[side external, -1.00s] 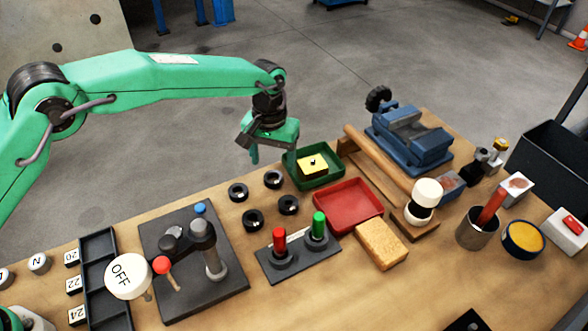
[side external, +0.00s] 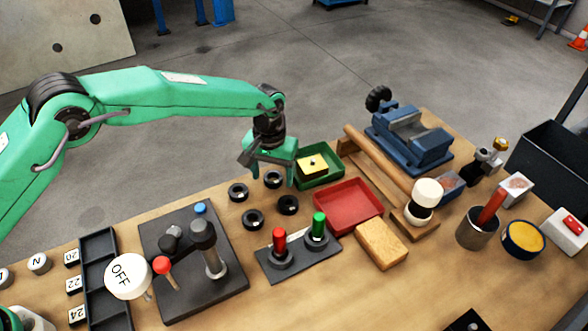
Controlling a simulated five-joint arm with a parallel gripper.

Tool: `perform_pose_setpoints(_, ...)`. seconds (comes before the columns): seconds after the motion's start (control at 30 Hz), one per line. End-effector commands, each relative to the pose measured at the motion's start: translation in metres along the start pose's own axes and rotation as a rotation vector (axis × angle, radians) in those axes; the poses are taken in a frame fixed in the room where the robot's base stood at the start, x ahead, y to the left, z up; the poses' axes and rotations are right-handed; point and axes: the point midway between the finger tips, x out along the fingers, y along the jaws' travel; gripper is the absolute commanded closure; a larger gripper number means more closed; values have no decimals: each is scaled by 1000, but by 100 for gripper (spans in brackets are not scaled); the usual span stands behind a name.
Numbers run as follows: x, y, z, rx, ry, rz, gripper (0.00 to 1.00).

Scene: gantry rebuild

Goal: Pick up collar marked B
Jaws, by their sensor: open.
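Several black ring-shaped collars lie on the wooden bench: one at the back left (side external: 238,192), one at the back right (side external: 273,180), one at the front left (side external: 253,219) and one at the front right (side external: 288,205). Their letters are too small to read, so I cannot tell which is B. My gripper (side external: 272,174) is open and points down over the back of the group. In the picture its fingers stand either side of the back right collar. I cannot tell its exact height, and nothing shows between the fingers.
A green tray (side external: 329,181) with a yellow block (side external: 312,164) stands right of my gripper, close to one finger. A plate with red and green posts (side external: 298,256) is in front. A lever fixture (side external: 193,262) stands left.

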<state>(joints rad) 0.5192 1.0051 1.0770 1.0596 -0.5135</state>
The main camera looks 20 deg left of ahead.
Motion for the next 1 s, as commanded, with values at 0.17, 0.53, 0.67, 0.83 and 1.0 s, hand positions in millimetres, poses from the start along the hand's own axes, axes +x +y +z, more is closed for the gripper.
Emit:
perform_pose_setpoints(0.17, 0, 0, 0, 0, 0, 0, 58)
perform_pose_setpoints(0.53, -1, 0, 0, 0, 1, 1, 87)
perform_pose_setpoints(0.67, -3, 0, 0, 0, 2, 1, 87)
perform_pose_setpoints(0.83, -14, 0, -1, 0, 3, 2, 87)
perform_pose_setpoints(1.0, -35, 0, -1, 0, 4, 2, 87)
